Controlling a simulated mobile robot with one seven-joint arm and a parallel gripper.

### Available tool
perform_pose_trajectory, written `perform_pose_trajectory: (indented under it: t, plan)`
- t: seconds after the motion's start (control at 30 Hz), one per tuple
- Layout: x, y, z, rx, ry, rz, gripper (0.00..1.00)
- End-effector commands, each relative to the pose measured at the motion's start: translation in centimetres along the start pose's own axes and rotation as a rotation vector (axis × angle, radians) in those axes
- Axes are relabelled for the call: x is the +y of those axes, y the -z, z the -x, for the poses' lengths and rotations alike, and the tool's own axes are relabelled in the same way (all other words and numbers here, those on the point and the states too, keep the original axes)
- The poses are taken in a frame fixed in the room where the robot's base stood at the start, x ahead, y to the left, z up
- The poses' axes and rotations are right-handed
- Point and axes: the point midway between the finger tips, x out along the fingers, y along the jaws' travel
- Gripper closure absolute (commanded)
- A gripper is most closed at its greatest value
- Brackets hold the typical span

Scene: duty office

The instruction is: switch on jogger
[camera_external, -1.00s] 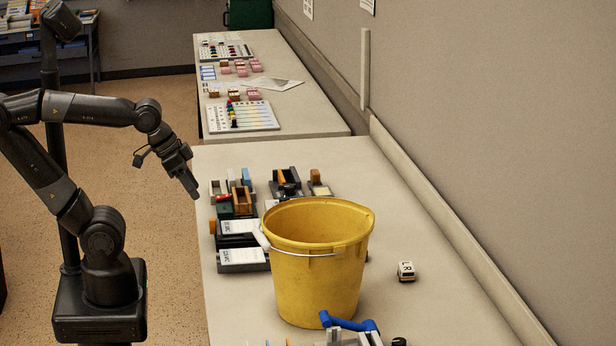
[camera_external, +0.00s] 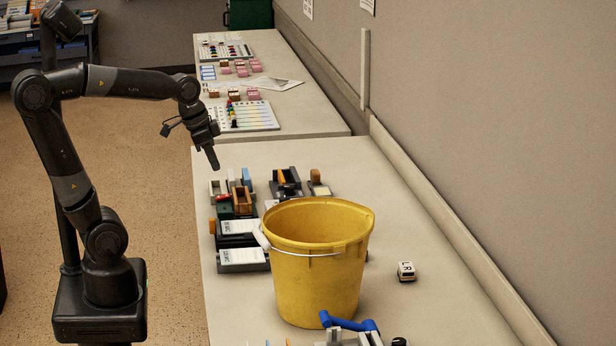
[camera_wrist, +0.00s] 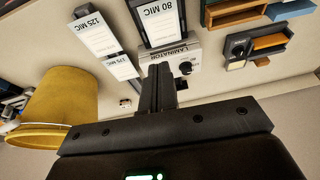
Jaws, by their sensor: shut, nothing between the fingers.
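No label reading "jogger" is legible, so I cannot tell for sure which device it is. A dark device with orange parts (camera_wrist: 258,43) shows at upper right in the wrist view.
A yellow bucket (camera_external: 318,265) stands on the table (camera_external: 440,300) and hides part of the devices. White packs marked 80 MIC (camera_wrist: 162,20) and 125 MIC (camera_wrist: 93,32) lie near the laminator. The table's right side is mostly clear.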

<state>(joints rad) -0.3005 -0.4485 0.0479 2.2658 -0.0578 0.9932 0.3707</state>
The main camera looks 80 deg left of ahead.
Motion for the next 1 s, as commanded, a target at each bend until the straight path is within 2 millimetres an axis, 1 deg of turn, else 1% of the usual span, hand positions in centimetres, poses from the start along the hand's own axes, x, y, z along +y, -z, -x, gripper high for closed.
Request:
perform_pose_trajectory:
  t: [0.03,0.23,0.3,0.4,0.5,0.6,0.7,0.8,1.0]
  plan:
    - [-1.8,0.6,-0.3,-0.02,0.002,0.012,1.0]
    - [-8.6,1.8,-1.3,-0.086,-0.008,0.01,1.0]
    - [-11.1,1.8,-1.7,-0.105,-0.013,0.011,1.0]
    - [-14.3,1.6,-2.2,-0.128,-0.023,0.011,1.0]
    - [-16.9,1.3,-2.6,-0.143,-0.033,0.01,1.0]
    - [-18.6,0.9,-2.9,-0.154,-0.04,0.008,1.0]
    - [-19.6,0.7,-3.1,-0.159,-0.045,0.005,1.0]
    - [-20.0,0.6,-3.1,-0.161,-0.046,0.005,1.0]
    - [-20.0,0.6,-3.1,-0.161,-0.046,0.004,1.0]
